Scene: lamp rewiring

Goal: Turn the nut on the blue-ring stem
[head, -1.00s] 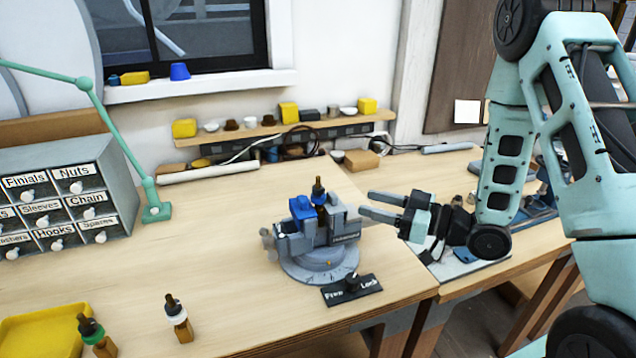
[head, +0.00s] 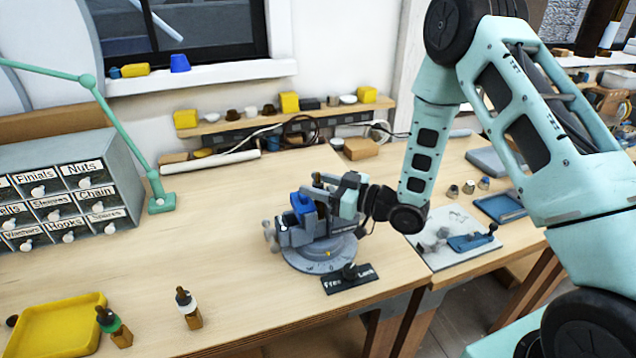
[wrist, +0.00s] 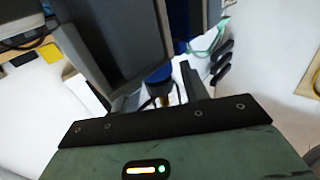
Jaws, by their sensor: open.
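A grey vise (head: 300,236) with a blue part on its top stands on a round grey base. My gripper (head: 328,188) is at the top of the vise from the right, with its fingers around the place of the clamped stem. The fingers and vise mostly hide the stem in the head view. In the wrist view, a blue band (wrist: 158,75) with a brass-coloured piece below it shows between dark grey parts, most likely the blue-ring stem. My gripper is open. I cannot tell whether the fingers touch the nut.
A Free/Lock plate with a knob (head: 350,277) lies before the vise. A green-ring stem (head: 114,326) and a white-ring stem (head: 188,308) stand at the front left, beside a yellow tray (head: 62,318). Labelled drawers (head: 60,195) stand left. The bench between is clear.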

